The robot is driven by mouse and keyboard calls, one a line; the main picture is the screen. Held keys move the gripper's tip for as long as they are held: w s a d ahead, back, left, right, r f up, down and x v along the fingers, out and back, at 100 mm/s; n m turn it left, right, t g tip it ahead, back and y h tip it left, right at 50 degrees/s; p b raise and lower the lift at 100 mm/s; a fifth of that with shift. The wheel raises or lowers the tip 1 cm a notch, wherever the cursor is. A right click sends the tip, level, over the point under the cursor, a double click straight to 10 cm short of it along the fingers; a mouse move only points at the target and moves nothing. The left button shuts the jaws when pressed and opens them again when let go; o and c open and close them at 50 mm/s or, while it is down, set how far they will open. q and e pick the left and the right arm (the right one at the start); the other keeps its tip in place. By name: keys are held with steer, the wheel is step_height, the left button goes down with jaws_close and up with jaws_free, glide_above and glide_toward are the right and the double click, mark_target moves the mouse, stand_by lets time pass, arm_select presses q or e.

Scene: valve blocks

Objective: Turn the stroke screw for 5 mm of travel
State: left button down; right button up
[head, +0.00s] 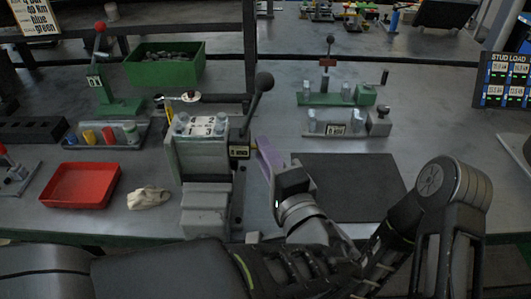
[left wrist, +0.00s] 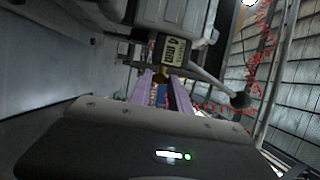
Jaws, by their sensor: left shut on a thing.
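The grey valve block (head: 205,160) stands left of centre in the head view, with a black-knobbed lever (head: 258,100) rising at its right. A small black box with a pale label (head: 239,152) sits on its right side; in the left wrist view the label (left wrist: 173,52) reads as a mm figure. The brass stroke screw (left wrist: 161,73) sticks out below that box. My left gripper (head: 265,150) has purple fingers that reach to the box; in the left wrist view the fingers (left wrist: 163,88) are at the screw, shut on it. The exact contact is hard to see. My right gripper is not in view.
A red tray (head: 80,185) and a pale cloth (head: 148,198) lie left of the block. A green bin (head: 165,67) stands behind. Two smaller valve fixtures (head: 335,92) (head: 347,123) stand at the right, behind a clear dark mat (head: 350,185).

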arm_select(q)
steer(key=c, duration=1.2)
jaws_free()
steer(key=shift+c, duration=0.2)
steer(key=p+v, duration=0.1)
steer(key=v, duration=0.7)
